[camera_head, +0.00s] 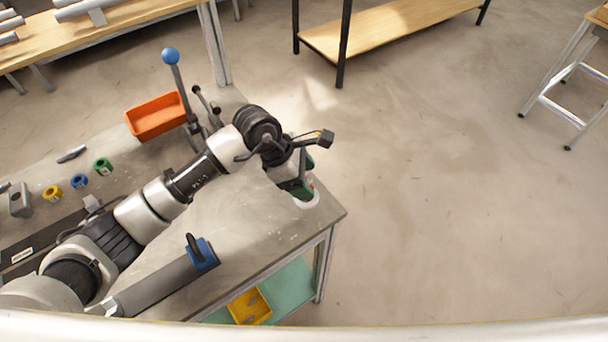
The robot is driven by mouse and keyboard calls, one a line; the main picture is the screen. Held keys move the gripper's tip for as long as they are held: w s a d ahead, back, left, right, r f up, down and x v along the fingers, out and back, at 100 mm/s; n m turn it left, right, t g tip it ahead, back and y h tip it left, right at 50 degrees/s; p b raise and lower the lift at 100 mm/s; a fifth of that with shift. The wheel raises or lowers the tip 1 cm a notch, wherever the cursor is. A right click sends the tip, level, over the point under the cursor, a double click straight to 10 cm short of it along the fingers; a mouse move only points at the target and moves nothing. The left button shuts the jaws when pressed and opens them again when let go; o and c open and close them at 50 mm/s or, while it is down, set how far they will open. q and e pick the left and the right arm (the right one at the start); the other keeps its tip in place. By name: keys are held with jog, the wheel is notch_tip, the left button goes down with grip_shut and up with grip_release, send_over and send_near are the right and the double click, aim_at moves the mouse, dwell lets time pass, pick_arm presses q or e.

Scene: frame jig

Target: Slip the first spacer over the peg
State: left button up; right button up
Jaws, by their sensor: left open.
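My left gripper (306,174) reaches across the bench to its right end. Its green-tipped fingers are apart, over or beside a small white round item (309,204) near the bench corner. The gripper partly hides this item, so I cannot tell what it is. Three ring-like spacers stand on the left of the bench: a green one (103,167), a blue one (80,181) and a yellow one (53,193). They are well apart from the gripper. I cannot make out a peg. My right gripper does not show.
An orange bin (156,116) and a lever with a blue ball (170,56) stand at the bench's back. A grey bar with a blue end (203,254) lies along the front. A yellow bin (249,306) is on the lower shelf.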

pick_arm(q)
jog(key=shift+r, duration=0.1)
jog(key=b+v, duration=0.2)
jog(key=v, duration=0.8)
jog(key=shift+a+r, duration=0.15)
jog(key=shift+r, duration=0.1)
